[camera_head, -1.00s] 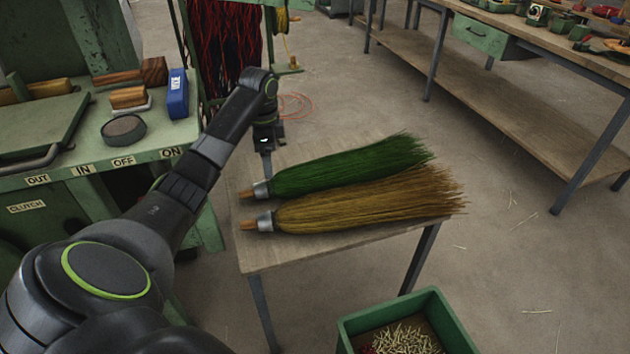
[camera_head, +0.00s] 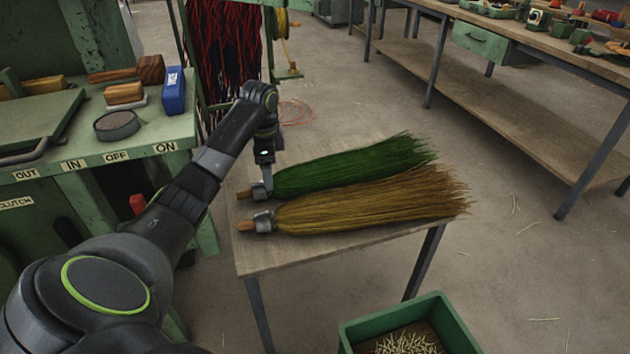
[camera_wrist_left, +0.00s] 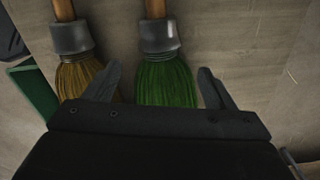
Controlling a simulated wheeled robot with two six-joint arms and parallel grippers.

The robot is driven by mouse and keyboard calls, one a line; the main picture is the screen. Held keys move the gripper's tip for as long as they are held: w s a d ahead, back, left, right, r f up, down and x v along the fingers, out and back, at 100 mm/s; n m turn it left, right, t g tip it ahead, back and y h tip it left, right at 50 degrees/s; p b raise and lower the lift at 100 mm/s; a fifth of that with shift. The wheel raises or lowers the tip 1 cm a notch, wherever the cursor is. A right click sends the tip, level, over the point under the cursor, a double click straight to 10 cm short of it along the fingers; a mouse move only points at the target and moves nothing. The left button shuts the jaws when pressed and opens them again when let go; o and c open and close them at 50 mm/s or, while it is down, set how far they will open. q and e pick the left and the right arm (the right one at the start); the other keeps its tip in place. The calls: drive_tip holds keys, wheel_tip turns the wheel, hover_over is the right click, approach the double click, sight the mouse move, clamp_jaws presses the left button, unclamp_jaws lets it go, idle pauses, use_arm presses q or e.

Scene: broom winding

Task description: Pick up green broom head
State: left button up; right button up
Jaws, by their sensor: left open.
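The green broom head (camera_head: 350,165) lies on the small wooden table, bristles pointing right, with a grey metal collar and a short wooden stub at its left end. It also shows in the left wrist view (camera_wrist_left: 166,80). My left gripper (camera_head: 266,180) is lowered over its collar end. In the left wrist view, my open left gripper (camera_wrist_left: 158,82) has one finger on each side of the green bristles just below the collar, apart from them. The left finger lies between the green and the yellow broom heads. My right gripper is in no view.
A yellow-brown broom head (camera_head: 370,200) lies close alongside in front on the same table (camera_head: 290,256). A green crate (camera_head: 455,325) with cut bits stands on the floor below. A green machine (camera_head: 60,235) is at left, and a long workbench (camera_head: 490,105) at back right.

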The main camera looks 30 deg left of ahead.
use_arm(q)
wheel_tip(320, 180, down, 5)
drive_tip(key=shift+f+b, duration=0.1)
drive_tip(key=shift+b, duration=0.8)
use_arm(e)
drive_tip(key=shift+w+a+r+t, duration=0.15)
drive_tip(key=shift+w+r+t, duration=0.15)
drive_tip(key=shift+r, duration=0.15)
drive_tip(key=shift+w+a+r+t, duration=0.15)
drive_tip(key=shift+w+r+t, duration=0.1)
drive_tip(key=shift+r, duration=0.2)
use_arm(q)
drive_tip(key=shift+w, duration=0.1)
drive_tip(key=c, duration=1.4)
